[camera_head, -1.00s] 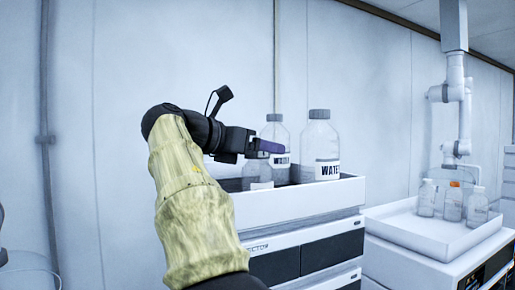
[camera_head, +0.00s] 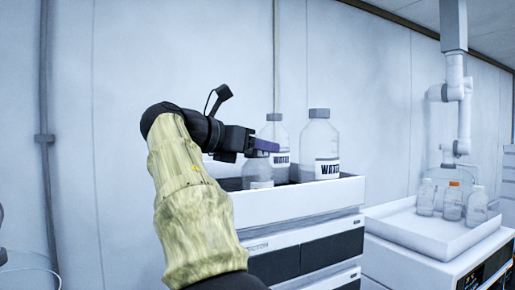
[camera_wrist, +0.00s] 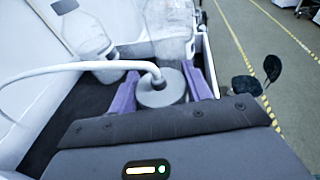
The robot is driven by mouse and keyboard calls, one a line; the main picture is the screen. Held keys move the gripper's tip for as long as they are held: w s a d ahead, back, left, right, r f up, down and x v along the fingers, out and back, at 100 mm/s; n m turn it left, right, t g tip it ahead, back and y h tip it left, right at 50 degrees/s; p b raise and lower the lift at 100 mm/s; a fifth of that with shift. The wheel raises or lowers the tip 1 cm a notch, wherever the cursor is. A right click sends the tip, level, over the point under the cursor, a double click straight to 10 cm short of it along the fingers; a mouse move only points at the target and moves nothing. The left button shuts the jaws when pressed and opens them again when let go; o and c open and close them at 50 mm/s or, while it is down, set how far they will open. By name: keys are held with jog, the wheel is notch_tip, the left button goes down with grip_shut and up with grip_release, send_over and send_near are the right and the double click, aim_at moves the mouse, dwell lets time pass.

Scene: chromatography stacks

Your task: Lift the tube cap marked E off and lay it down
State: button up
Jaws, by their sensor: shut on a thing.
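A round grey tube cap (camera_wrist: 162,90) sits between the purple fingers of my gripper (camera_wrist: 163,88) in the wrist view, with a white tube (camera_wrist: 90,66) rising from its centre and curving left. My gripper is shut on this cap; no letter E is legible on it. In the head view my gripper (camera_head: 263,146) is over the left front of the white tray (camera_head: 290,204), at the top of a clear bottle (camera_head: 257,172). The fingers hide the cap there. Whether the cap is apart from the bottle cannot be told.
Two grey-capped bottles marked WATER, one larger in front (camera_head: 320,148) and one behind (camera_head: 281,162), stand close to the right of my gripper. A second white tray (camera_head: 430,236) with several small bottles stands farther right. The wall is behind.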

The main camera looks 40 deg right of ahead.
jog(key=shift+r, duration=0.1)
jog(key=shift+r, duration=1.65)
jog(key=a, duration=1.8)
jog(key=shift+w, duration=0.35)
jog(key=shift+w, duration=0.1)
